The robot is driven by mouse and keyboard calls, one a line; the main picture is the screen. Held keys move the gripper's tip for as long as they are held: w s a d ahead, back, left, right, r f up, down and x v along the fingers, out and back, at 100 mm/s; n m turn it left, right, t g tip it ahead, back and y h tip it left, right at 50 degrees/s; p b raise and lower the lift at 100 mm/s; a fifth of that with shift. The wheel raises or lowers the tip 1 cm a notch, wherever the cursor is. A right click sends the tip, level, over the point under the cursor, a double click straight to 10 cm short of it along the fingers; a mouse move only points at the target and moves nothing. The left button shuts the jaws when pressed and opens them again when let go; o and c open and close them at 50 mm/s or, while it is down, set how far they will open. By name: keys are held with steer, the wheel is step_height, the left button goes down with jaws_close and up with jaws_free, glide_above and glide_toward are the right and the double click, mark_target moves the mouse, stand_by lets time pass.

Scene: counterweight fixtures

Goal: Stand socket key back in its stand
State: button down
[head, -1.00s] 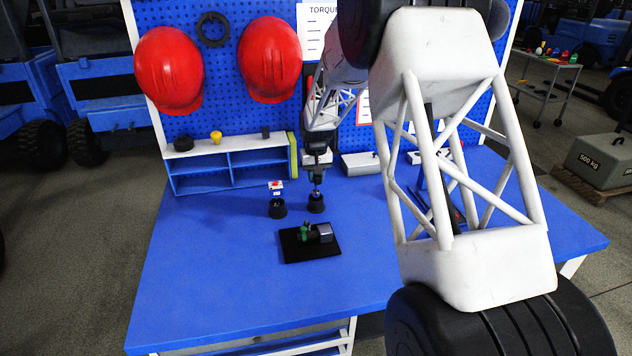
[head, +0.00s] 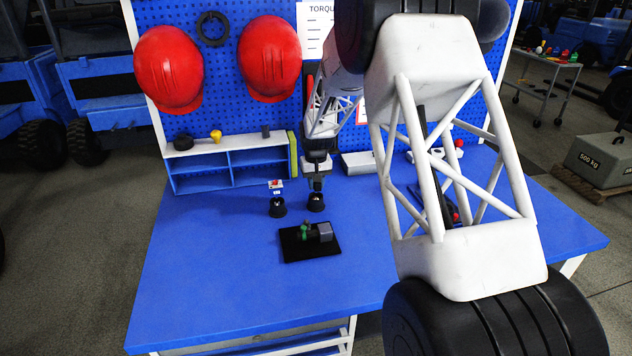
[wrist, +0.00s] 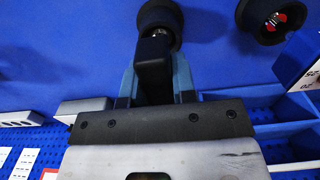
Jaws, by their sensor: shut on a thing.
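My gripper (wrist: 156,90) is shut on the black handle of the socket key (wrist: 154,62), which points away from the wrist. In the head view the socket key (head: 318,184) hangs upright below my gripper, over the right black cup (head: 316,203). In the wrist view a small bright metal part shows at the mouth of this cup (wrist: 166,14). I cannot tell whether the key's lower end is inside it or just above. A second black cup (head: 277,208) stands close by on the left, with a red-and-white piece in or behind it.
A black mat (head: 296,251) with a green and grey fixture lies in front of the cups. A blue-and-white shelf (head: 230,176) stands behind at left, below the pegboard with red helmets (head: 270,60). The front left of the blue table (head: 220,300) is clear.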

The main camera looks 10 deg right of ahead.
steer(key=shift+f, duration=0.1)
steer(key=c, duration=0.9)
jaws_free()
step_height(320, 180, up, 13)
steer(key=shift+r, duration=0.1)
stand_by(0.3)
